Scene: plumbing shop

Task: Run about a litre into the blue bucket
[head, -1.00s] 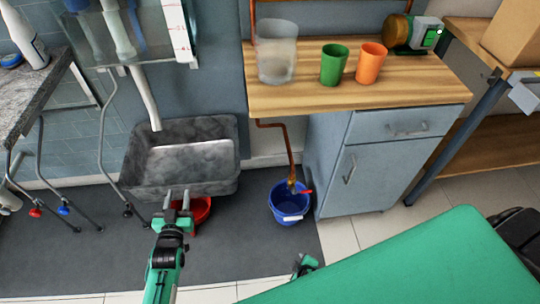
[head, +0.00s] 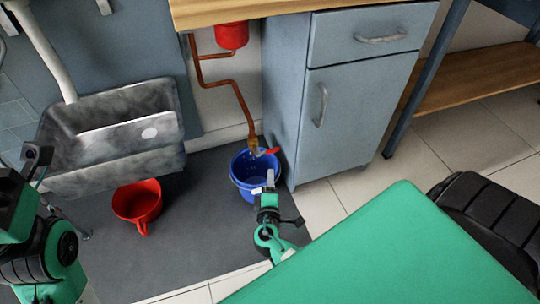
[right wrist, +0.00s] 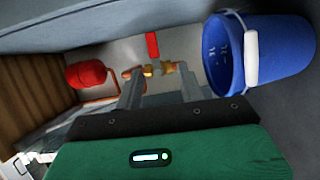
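The blue bucket (head: 240,187) stands upright on the dark mat, below a brass tap (head: 253,146) with a red lever (head: 270,152). I cannot make out any water stream or level. My right gripper (head: 270,178) is in front of the bucket's right side in the head view. In the right wrist view its two fingers (right wrist: 160,88) are apart and empty, with the tap (right wrist: 155,69) beyond them, its red lever (right wrist: 152,45) above and the bucket (right wrist: 275,48) to the right. Of my left arm only links show at the left edge; its fingertips are out of sight.
A copper pipe (head: 238,92) runs from a red vessel (head: 231,36) under the worktop to the tap. A grey cabinet (head: 340,120) stands close right of the bucket. Floor in front is partly clear.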

